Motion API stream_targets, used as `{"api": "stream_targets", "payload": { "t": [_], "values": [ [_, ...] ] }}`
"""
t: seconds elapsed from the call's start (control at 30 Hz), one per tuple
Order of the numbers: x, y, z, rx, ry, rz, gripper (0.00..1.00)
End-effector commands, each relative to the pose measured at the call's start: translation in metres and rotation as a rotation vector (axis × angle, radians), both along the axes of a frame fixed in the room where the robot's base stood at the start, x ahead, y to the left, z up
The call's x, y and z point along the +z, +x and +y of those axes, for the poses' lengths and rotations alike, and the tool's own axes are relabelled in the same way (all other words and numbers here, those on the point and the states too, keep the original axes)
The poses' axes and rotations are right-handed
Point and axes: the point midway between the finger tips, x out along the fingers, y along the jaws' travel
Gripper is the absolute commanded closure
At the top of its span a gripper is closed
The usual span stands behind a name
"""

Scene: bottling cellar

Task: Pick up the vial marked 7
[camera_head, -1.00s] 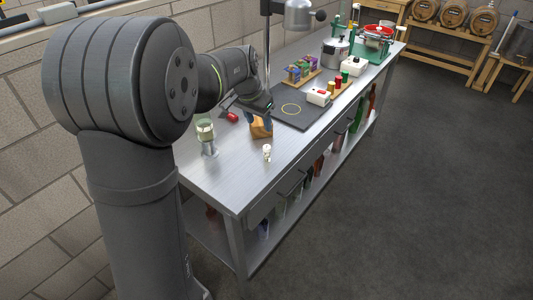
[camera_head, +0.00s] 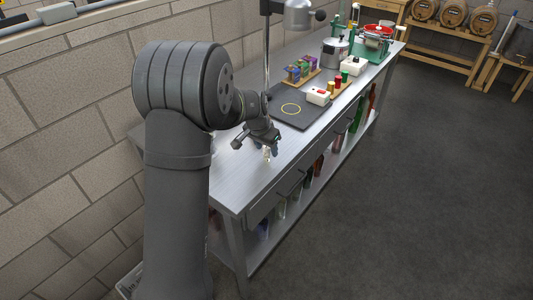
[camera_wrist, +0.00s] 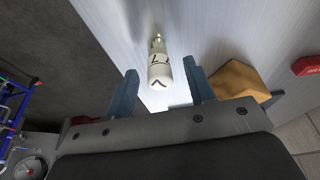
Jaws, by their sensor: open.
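A small white vial (camera_wrist: 158,72) with dark marks, one of them like a 7, shows in the wrist view, with a narrower, yellowish far end. In the head view the vial (camera_head: 267,155) is on the metal bench, just under my gripper (camera_head: 268,143). My gripper (camera_wrist: 160,67) is open in the wrist view, one blue-grey finger on each side of the vial's near part, with gaps on both sides. I cannot tell how far the fingertips are above the bench.
A wooden block (camera_wrist: 236,82) is close beside the right finger. A red object (camera_wrist: 307,66) lies further right. In the head view a dark mat (camera_head: 300,113) and a white box with a red top (camera_head: 318,96) lie beyond my gripper. The bench's front edge is near.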

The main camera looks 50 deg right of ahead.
Motion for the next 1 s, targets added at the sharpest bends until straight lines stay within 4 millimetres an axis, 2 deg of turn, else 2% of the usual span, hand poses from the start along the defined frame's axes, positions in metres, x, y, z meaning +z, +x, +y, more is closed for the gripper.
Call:
{"api": "stream_targets", "payload": {
  "t": [0.1,0.17,0.4,0.63,0.67,1.0],
  "values": [
    [-0.019,0.000,-0.006,0.000,0.003,0.001,0.51],
    [-0.024,0.000,-0.007,0.000,0.001,0.000,0.51],
    [-0.026,0.001,-0.008,0.000,0.000,-0.001,0.51],
    [-0.026,0.001,-0.008,0.000,0.000,-0.001,0.96],
    [-0.026,0.001,-0.008,0.000,0.000,-0.001,0.98],
    [-0.022,0.001,-0.008,0.001,-0.001,-0.002,0.99]
  ]
}}
